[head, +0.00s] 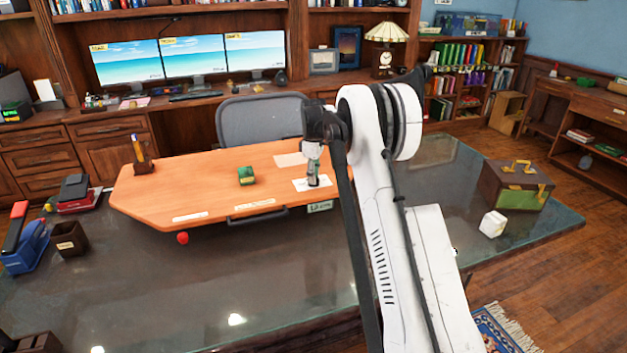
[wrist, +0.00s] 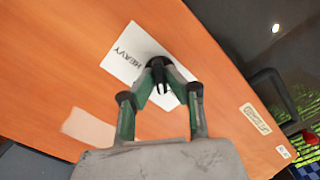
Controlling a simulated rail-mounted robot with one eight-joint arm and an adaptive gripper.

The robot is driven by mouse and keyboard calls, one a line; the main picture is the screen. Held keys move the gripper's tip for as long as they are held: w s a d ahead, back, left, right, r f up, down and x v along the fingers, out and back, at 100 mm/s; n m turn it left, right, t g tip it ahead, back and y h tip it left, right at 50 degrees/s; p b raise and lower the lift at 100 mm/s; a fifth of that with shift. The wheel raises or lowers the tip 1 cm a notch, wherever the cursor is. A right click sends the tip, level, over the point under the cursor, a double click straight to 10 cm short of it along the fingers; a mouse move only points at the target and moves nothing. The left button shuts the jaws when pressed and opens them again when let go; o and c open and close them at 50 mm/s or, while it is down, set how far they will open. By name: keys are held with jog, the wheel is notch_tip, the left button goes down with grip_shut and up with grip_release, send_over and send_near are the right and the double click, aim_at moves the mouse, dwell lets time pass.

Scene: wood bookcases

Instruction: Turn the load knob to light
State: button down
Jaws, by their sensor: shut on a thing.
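The load knob (wrist: 158,65) is a small dark knob on a white card (wrist: 122,66) on the orange panel (wrist: 215,85). The card reads HEAVY on one side; the text on the other side is mostly hidden by my fingers. My gripper (wrist: 160,78) points down, its green fingers closed together on the knob. In the head view my gripper (head: 314,182) stands over the same card (head: 300,185) near the panel's right end. The fingertips cover part of the knob, so its exact pointing direction cannot be told.
The orange panel (head: 200,185) lies on a dark glossy desk (head: 130,285). A green block (head: 246,176) sits on its middle, with a black handle (head: 258,216) on the front edge. A red ball (head: 182,238) is in front.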

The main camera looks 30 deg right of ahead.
jog(key=shift+n+b, duration=0.4)
jog(key=shift+n, duration=1.3)
jog(key=c, duration=1.8)
grip_release()
notch_tip(320, 180, up, 12)
jog(key=shift+r, duration=0.1)
